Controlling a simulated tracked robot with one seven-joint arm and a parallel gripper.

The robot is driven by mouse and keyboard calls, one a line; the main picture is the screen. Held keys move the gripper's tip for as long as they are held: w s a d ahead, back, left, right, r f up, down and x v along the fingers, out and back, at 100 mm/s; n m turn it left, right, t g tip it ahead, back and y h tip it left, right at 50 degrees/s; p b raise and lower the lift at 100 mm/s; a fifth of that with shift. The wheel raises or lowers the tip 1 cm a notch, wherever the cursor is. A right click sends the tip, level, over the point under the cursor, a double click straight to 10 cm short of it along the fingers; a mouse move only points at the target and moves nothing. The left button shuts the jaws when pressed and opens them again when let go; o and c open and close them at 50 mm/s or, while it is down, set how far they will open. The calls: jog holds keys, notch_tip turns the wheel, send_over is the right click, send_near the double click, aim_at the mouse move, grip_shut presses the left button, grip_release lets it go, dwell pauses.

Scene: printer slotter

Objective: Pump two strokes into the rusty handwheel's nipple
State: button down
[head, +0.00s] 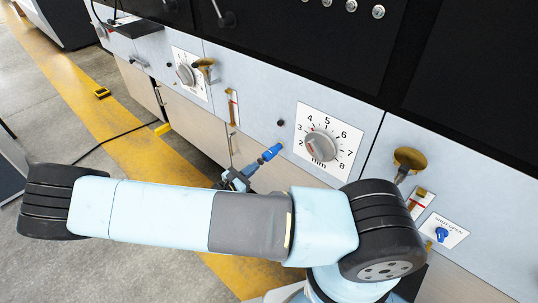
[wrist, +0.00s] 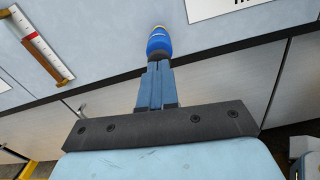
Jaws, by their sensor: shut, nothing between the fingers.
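A brown-gold round wheel or knob on a stem (head: 410,158) stands on the pale blue panel at the right of the head view. A smaller one (head: 205,63) is at the upper left of the panel. I cannot tell which is the rusty handwheel, and no nipple can be made out. My gripper (wrist: 155,85) is shut at the panel's lower edge, apart from both wheels; it also shows in the head view (head: 252,168). A blue cylinder with a yellowish end (wrist: 158,42) lies just past my fingertips; it also shows in the head view (head: 270,152). Contact is unclear.
A large numbered dial (head: 322,147) and a small dark knob (head: 280,123) are above my gripper. A slotted gauge (head: 232,108) is left of them, and a blue knob (head: 442,233) is at the right. Beige cabinet doors (head: 185,115) lie below the panel.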

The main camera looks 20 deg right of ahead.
jog(key=v, duration=0.4)
dwell(0.4)
dwell(0.4)
jog(key=s+d+r+m+g+y, duration=0.25)
jog(key=r+m+g, duration=0.2)
jog(key=r, duration=0.45)
jog(key=s+d+r+m+g+y, duration=0.1)
jog(key=d+r+m+g+y, duration=0.25)
jog(key=r+m, duration=0.45)
jog(key=s+d+r+m+g+y, duration=0.1)
jog(key=d+r+m+g+y, duration=0.25)
jog(key=r, duration=0.75)
jog(key=s+d+r+m+t+y, duration=0.2)
jog(key=s+d+r+m+t, duration=0.1)
jog(key=s+r, duration=0.4)
jog(key=s+d+r+m+t+y, duration=0.3)
jog(key=s+r, duration=0.4)
jog(key=r, duration=0.5)
jog(key=shift+s+d+m+t, duration=0.15)
jog(key=shift+s+m+t, duration=0.15)
jog(key=shift+m+t, duration=0.35)
